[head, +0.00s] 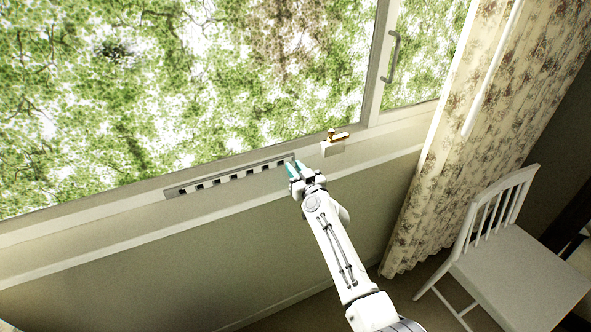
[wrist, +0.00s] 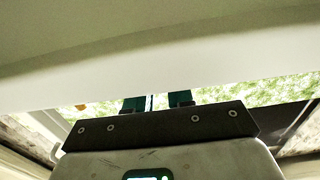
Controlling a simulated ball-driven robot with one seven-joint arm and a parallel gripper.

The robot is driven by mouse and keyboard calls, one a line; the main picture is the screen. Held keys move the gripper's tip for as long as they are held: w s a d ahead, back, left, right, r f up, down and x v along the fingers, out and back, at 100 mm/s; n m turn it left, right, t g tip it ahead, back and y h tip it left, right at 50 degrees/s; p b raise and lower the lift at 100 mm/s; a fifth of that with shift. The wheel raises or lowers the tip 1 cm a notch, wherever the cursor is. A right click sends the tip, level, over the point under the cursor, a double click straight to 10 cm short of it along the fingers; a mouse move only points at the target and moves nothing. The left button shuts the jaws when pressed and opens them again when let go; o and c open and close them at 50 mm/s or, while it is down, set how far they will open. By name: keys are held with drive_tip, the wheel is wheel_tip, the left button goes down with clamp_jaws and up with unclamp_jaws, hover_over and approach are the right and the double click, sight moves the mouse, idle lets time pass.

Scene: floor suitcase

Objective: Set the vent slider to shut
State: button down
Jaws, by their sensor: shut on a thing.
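The vent (head: 228,178) is a long grey strip along the window's lower frame, with a row of dark slots showing between pale bars. My gripper (head: 292,168) is at the strip's right end, with its teal fingertips against it. The fingers are shut on a small part there, which I take to be the slider's tab; the fingers mostly hide it. In the wrist view, the two teal fingers (wrist: 156,102) stand a little apart with a thin pale piece between them. The rest of the vent cannot be made out there.
A brass latch (head: 337,135) on a pale block sits on the frame just right of my gripper. A floral curtain (head: 447,130) hangs further right, with a white chair (head: 515,275) beside it. The wall below the vent is clear.

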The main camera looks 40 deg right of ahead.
drive_tip(key=shift+w+a+p, duration=0.2)
drive_tip(key=shift+a, duration=0.4)
drive_tip(key=shift+w+a+p, duration=0.15)
drive_tip(key=shift+a+p, duration=0.05)
drive_tip(key=shift+a, duration=0.4)
drive_tip(key=c, duration=1)
unclamp_jaws()
drive_tip(key=shift+a, duration=0.1)
drive_tip(key=p+v, duration=0.2)
drive_tip(key=v, duration=0.8)
drive_tip(key=shift+s, duration=0.4)
drive_tip(key=shift+a, duration=0.1)
